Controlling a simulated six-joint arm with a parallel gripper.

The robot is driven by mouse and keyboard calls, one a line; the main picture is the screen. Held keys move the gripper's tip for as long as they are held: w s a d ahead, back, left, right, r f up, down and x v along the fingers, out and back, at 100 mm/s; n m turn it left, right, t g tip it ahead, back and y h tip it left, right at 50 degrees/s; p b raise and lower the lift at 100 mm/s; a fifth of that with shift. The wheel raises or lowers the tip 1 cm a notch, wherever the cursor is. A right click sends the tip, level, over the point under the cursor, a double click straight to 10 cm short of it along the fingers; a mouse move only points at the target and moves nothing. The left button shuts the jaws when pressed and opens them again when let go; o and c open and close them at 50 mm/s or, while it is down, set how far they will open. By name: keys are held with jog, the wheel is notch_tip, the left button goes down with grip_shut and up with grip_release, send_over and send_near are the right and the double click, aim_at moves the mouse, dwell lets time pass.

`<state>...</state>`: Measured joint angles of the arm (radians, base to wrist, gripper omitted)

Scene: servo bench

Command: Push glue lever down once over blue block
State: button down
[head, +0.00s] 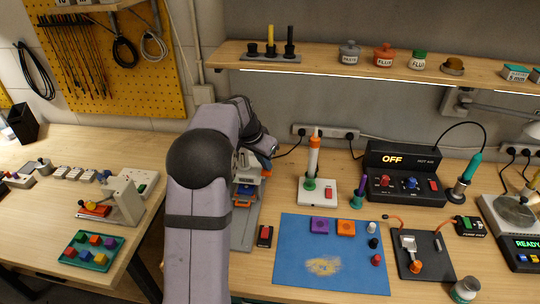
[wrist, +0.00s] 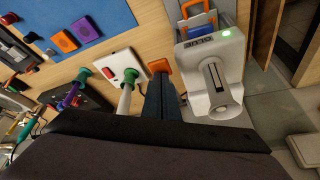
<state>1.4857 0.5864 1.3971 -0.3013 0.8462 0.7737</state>
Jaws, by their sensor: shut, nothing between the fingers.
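The glue station (wrist: 212,70) is a pale grey unit marked GLUE with a green light lit, right of centre in the wrist view. A blue block (wrist: 201,24) sits at its far end, by an orange frame (wrist: 197,8). A pale slotted part (wrist: 216,88) on top looks like the lever; how far down it is I cannot tell. My gripper (wrist: 160,70) is shut and empty, its fingers just left of the station in that view, apparently apart from it. In the head view my gripper (head: 265,163) is above the station, which my arm partly hides.
A white switch box (head: 318,191) with an upright orange-tipped tool stands right of the station. A blue mat (head: 300,260) holds a purple and an orange block. A black hot-air unit (head: 402,172) reads OFF. A green tray (head: 92,252) lies on the left table.

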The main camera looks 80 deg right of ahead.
jog(key=shift+r+p, duration=1.7)
jog(key=shift+r, duration=0.8)
jog(key=w+a+f+n+t+y, duration=0.15)
jog(key=w+a+n, duration=0.35)
jog(key=w+a, duration=0.75)
jog(key=w+a+f+n+t, duration=0.15)
jog(key=w+a+n, duration=0.35)
jog(key=w+a, duration=0.75)
jog(key=w+a+f+n+y+b, duration=0.1)
jog(key=w+a+n, duration=0.2)
jog(key=a, duration=0.4)
jog(key=w+a+f+n, duration=0.1)
jog(key=w+a+n, duration=0.2)
jog(key=a, duration=0.4)
jog(key=s+a+f+n, duration=0.2)
jog(key=s+a+n, duration=0.2)
jog(key=a, duration=0.5)
jog(key=s+a+f+n+y, duration=0.1)
jog(key=s+a+n, duration=0.3)
jog(key=a, duration=0.4)
jog(key=shift+s+a+f+g+b, duration=0.2)
jog(key=shift+a+f+g+b, duration=0.15)
jog(key=shift+f, duration=0.25)
